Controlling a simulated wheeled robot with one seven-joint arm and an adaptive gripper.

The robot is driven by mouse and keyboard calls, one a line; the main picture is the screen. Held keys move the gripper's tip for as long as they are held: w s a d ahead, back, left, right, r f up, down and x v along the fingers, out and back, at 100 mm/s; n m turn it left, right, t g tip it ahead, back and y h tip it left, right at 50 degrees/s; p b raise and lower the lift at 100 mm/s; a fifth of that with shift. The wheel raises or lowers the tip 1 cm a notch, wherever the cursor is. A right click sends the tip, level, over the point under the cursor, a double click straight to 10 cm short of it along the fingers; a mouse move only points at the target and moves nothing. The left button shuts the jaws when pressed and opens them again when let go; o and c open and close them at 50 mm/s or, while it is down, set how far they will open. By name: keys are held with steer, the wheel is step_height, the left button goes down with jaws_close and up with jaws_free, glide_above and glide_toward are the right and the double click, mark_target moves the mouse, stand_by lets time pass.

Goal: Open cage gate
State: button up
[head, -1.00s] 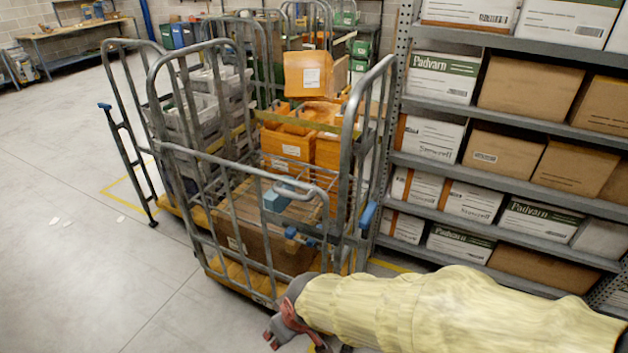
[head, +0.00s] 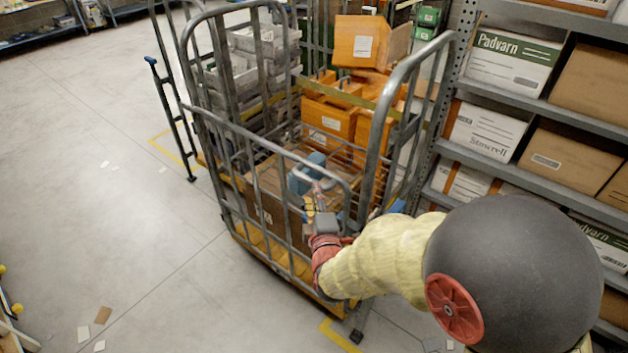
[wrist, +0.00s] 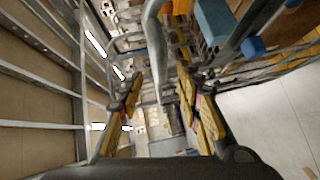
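The cage (head: 185,65) is a grey tubular roll cage on a yellow base. Its low front gate (head: 262,142) has a sloping top rail and looks closed across the front. My gripper (head: 320,198) is at the right end of the gate, beside the right upright (head: 375,130). In the wrist view my gripper (wrist: 162,90) is open, its yellow-padded fingers spread apart. A curved grey tube (wrist: 155,45) runs ahead between the fingers; I cannot tell whether they touch it. The gate's latch is hidden or too small to make out behind my gripper.
Orange bins (head: 328,120), a cardboard box (head: 268,195) and a blue block (head: 303,176) are in the cage. A shelf rack (head: 500,165) with boxes stands close on the right. Open floor (head: 110,200) lies to the left, with scattered paper.

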steer(key=w, duration=0.2)
steer(key=w+b, duration=0.1)
steer(key=w, duration=0.1)
steer(key=w+a+f, duration=0.1)
steer(key=w, duration=0.2)
steer(key=shift+w, duration=0.1)
steer(key=shift+c, duration=0.2)
steer(key=c, duration=0.7)
steer(key=shift+f, duration=0.1)
jaws_close()
